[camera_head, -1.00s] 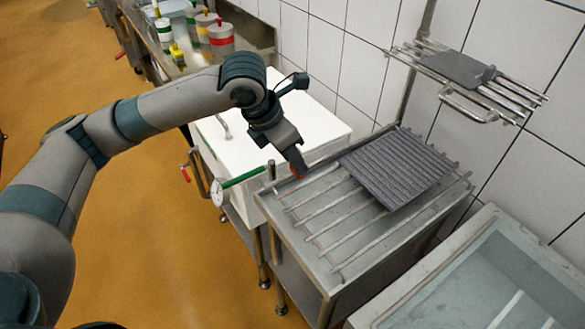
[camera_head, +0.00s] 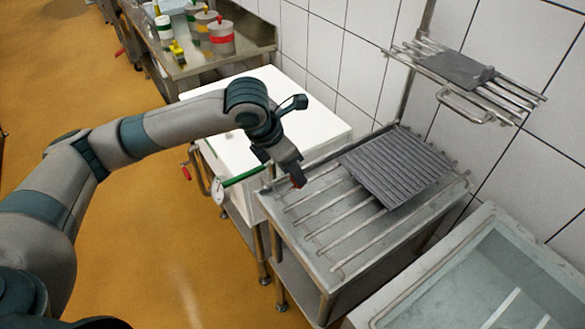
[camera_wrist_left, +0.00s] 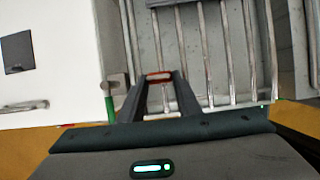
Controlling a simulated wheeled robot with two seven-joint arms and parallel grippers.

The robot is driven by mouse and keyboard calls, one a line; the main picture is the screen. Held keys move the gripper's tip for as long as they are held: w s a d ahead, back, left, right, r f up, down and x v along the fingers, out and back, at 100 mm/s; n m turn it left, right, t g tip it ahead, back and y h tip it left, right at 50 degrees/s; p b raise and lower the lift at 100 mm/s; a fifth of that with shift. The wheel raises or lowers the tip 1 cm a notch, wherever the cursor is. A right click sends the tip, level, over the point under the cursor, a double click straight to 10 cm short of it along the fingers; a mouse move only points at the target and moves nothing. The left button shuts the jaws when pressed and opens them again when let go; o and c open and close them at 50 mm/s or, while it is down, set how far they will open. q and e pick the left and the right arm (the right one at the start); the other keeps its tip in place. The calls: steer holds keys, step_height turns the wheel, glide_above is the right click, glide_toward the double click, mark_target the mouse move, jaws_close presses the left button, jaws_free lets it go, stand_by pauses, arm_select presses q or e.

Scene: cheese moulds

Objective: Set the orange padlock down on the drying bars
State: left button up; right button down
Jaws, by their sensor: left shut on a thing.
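My left gripper (camera_head: 294,178) points down over the near left end of the drying bars (camera_head: 345,217). It is shut on a small orange-red thing, seemingly the orange padlock (camera_head: 298,184), mostly hidden by the fingers. In the left wrist view the padlock (camera_wrist_left: 159,76) shows as a small red-orange strip between the fingertips, with the bars (camera_wrist_left: 227,50) beyond and below it. I cannot tell whether the padlock touches a bar. My right gripper is not in view.
A grey ribbed mat (camera_head: 398,167) covers the far right of the bars; the near bars are bare. A steel basin (camera_head: 480,265) stands at right, and a wall rack (camera_head: 470,75) above.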

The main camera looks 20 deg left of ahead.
arm_select(q)
steer(key=o, duration=1.1)
steer(key=shift+r, duration=0.1)
steer(key=shift+s+a+r, duration=0.1)
steer(key=shift+a+r, duration=0.05)
steer(key=shift+r, duration=0.35)
steer(key=b+v, duration=0.1)
steer(key=v, duration=1)
steer(key=shift+b, duration=0.35)
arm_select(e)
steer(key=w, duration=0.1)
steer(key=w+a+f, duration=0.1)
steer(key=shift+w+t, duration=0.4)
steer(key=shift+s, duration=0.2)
